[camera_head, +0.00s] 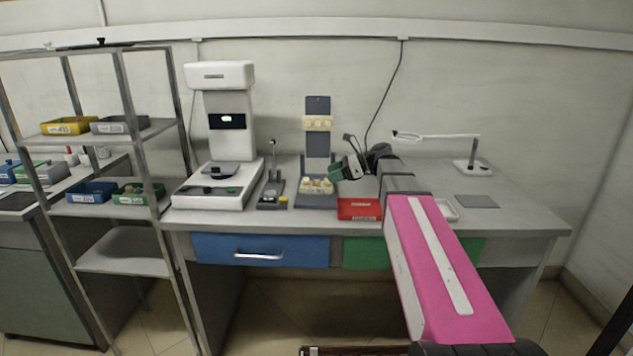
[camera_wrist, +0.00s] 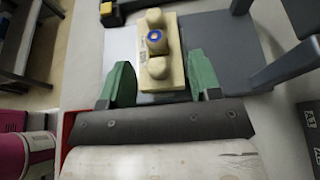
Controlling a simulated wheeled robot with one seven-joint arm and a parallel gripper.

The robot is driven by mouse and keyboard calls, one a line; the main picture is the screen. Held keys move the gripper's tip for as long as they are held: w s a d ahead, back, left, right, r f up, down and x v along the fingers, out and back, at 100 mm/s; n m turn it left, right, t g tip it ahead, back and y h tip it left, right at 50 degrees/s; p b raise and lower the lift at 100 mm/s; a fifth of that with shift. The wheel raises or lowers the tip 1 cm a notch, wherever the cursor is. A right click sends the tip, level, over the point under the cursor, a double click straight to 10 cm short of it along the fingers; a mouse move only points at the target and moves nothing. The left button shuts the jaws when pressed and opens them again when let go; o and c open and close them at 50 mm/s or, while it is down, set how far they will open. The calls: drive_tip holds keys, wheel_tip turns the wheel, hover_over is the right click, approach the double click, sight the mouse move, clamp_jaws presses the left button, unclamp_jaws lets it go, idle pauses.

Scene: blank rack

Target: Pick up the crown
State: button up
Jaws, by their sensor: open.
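A cream model block (camera_wrist: 175,47) with rounded knobs lies ahead of my gripper in the wrist view. My gripper (camera_wrist: 160,66) is open, with one green finger on each side of the block's near end and nothing clearly held. In the head view my gripper (camera_head: 341,171) is just right of the small cream pieces (camera_head: 317,186) at the foot of a dark stand. No crown can be told apart there.
The dark upright rack (camera_head: 318,145) carries a row of cream blanks (camera_head: 318,123). A red tray (camera_head: 359,209) sits close below my gripper. A small device (camera_head: 270,192) and a white machine (camera_head: 219,155) stand left. A lamp (camera_head: 474,160) stands right.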

sight(322, 185)
drive_tip(key=x, duration=0.4)
drive_tip(key=shift+s+a+f, duration=0.15)
drive_tip(key=shift+s+a, duration=0.1)
drive_tip(key=shift+f, duration=0.1)
drive_tip(key=c, duration=1)
